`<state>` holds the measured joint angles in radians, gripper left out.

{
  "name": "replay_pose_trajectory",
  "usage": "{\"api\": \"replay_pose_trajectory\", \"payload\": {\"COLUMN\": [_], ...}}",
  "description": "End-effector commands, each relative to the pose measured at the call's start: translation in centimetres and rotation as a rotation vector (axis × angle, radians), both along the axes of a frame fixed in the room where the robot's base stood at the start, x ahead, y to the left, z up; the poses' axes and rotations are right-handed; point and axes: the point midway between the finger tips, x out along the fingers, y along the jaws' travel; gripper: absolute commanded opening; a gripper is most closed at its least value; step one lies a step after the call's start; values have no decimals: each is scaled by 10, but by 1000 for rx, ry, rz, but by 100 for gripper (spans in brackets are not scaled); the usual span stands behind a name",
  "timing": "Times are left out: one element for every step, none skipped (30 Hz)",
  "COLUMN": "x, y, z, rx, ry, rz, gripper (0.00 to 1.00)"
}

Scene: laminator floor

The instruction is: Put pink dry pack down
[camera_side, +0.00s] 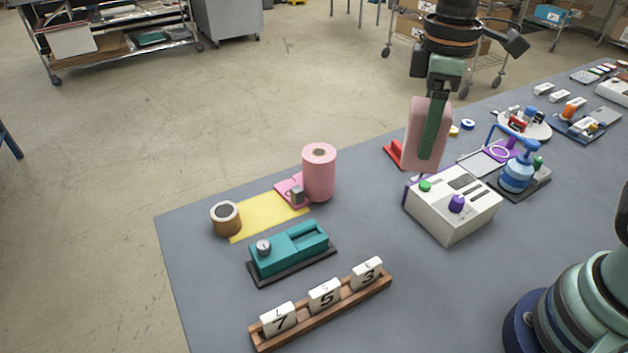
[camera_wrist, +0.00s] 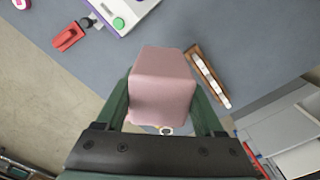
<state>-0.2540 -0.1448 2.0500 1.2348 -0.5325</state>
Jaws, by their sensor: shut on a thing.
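The pink dry pack (camera_side: 413,133) is a pale pink block held upright above the table in the side view. My gripper (camera_side: 432,140) is shut on it, with one dark green finger across its near face. In the wrist view the pack (camera_wrist: 162,85) fills the middle between the two green fingers of my gripper (camera_wrist: 163,110). The grey-blue table (camera_side: 350,240) lies below. How high the pack hangs above it is hard to tell.
A white box with green and purple knobs (camera_side: 450,220) stands just below the pack, with a red piece (camera_side: 394,153) behind it. A pink roll (camera_side: 319,172), yellow sheet (camera_side: 270,215), teal device (camera_side: 290,250) and number rack (camera_side: 320,310) stand left. The table between rack and white box is clear.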

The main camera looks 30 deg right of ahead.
Motion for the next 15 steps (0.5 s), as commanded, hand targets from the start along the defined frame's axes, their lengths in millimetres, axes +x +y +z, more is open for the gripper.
{"api": "replay_pose_trajectory", "payload": {"x": [0,0,-1,-1,-1,-1,-1,-2,-1,-2,-2,-2,-2,-2,-2], "y": [-1,-2,-2,-2,-2,-2,-1,-2,-1,-1,-1,-1,-1,-1,-1], "z": [-7,-12,-20,-27,-35,-45,-52,-60,-69,-77,-84,-94,-101,-109,-118], "rx": [-1,-1,-2,-1,-2,-2,-2,-2,-2,-3,-3,-3,-2,-2,-2], "ry": [4,6,6,7,8,9,9,9,9,10,8,10,9,9,9], "rz": [-5,-5,-5,-5,-4,-4,-4,-3,-3,-3,-3,-3,-2,-2,-2], "gripper": [0,0,0,0,0,0,0,0,0,0,0,0,0,0,0]}}
